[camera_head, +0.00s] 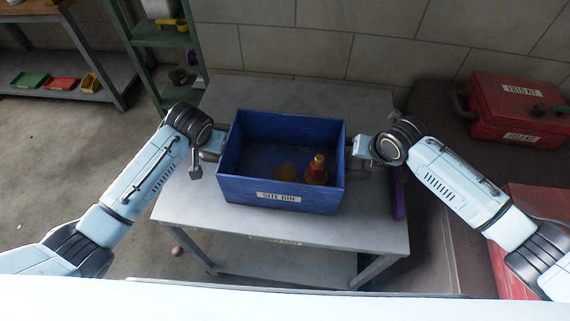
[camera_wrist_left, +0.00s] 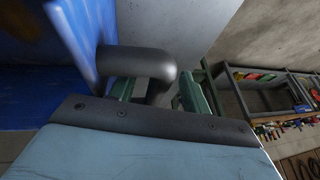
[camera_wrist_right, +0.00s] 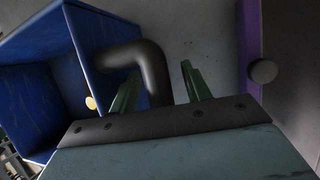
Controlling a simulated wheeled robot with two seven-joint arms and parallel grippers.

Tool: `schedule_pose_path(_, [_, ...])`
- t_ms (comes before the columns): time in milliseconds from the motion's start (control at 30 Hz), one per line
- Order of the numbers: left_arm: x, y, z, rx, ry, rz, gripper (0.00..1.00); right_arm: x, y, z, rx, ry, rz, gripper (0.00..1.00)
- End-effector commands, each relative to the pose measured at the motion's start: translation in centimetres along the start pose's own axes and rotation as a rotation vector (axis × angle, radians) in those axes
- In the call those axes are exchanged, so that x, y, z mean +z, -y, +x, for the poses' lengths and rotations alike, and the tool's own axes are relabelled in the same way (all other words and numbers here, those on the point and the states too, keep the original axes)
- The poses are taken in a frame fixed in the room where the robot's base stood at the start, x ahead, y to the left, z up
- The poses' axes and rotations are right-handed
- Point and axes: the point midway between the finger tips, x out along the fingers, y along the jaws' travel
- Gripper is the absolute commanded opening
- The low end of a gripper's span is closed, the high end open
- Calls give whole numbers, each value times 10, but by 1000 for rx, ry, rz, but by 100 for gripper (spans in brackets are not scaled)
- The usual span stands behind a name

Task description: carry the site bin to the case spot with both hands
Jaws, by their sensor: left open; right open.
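The site bin (camera_head: 258,197) is an open blue box with a label on its front, standing upright on the grey table. A red-and-yellow bottle (camera_head: 317,172) stands inside it. My left gripper (camera_head: 219,144) is at the bin's left side; in the left wrist view its open fingers (camera_wrist_left: 160,92) lie either side of a dark grey handle (camera_wrist_left: 140,62). My right gripper (camera_head: 354,146) is at the right side; in the right wrist view its open fingers (camera_wrist_right: 160,88) straddle the other handle (camera_wrist_right: 152,72).
The grey table (camera_head: 375,232) has clear surface in front of and behind the bin. A purple object (camera_head: 399,195) is at its right edge. Red field kit cases (camera_head: 510,110) are at the right. A green shelf (camera_head: 160,40) and a bench with small trays (camera_head: 60,83) stand back left.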

Motion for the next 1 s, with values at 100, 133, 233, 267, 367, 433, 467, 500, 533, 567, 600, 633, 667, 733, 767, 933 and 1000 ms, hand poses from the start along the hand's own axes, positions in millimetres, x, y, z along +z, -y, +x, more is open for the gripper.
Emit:
schedule_pose_path(100, [0, 0, 4, 0, 0, 0, 48, 0, 0, 4, 1, 0, 1, 48])
schedule_pose_path(133, [0, 0, 4, 0, 0, 0, 48, 0, 0, 4, 1, 1, 1, 48])
schedule_pose_path(233, [0, 0, 4, 0, -1, 0, 48, 0, 0, 4, 1, 1, 0, 48])
schedule_pose_path(267, [0, 0, 4, 0, -1, 0, 48, 0, 0, 4, 1, 1, 0, 48])
schedule_pose_path(367, [0, 0, 4, 0, -1, 0, 48, 0, 0, 4, 1, 1, 0, 48])
schedule_pose_path(433, [0, 0, 4, 0, -1, 0, 41, 0, 0, 4, 0, 0, 0, 41])
schedule_pose_path(467, [0, 0, 4, 0, -1, 0, 37, 0, 0, 4, 0, 0, 0, 37])
schedule_pose_path(500, [0, 0, 4, 0, -1, 0, 32, 0, 0, 4, 0, 0, 0, 32])
schedule_pose_path(533, [0, 0, 4, 0, -1, 0, 28, 0, 0, 4, 0, 0, 0, 28])
schedule_pose_path(567, [0, 0, 4, 0, -1, 0, 24, 0, 0, 4, 0, 0, 0, 24])
schedule_pose_path(600, [0, 0, 4, 0, -1, 0, 19, 0, 0, 4, 0, 0, 0, 19])
schedule_pose_path(633, [0, 0, 4, 0, -1, 0, 15, 0, 0, 4, 0, 0, 0, 15])
schedule_pose_path(667, [0, 0, 4, 0, -1, 0, 11, 0, 0, 4, 0, 0, 0, 11])
schedule_pose_path(733, [0, 0, 4, 0, -1, 0, 2, 0, 0, 4, 0, 0, 0, 2])
schedule_pose_path(767, [0, 0, 4, 0, -1, 0, 0, 0, 0, 4, 0, 0, 0, 0])
schedule_pose_path(933, [0, 0, 4, 0, -1, 0, 0, 0, 0, 4, 0, 0, 0, 0])
schedule_pose_path(1000, [0, 0, 4, 0, -1, 0, 0, 0, 0, 4, 0, 0, 0, 0])
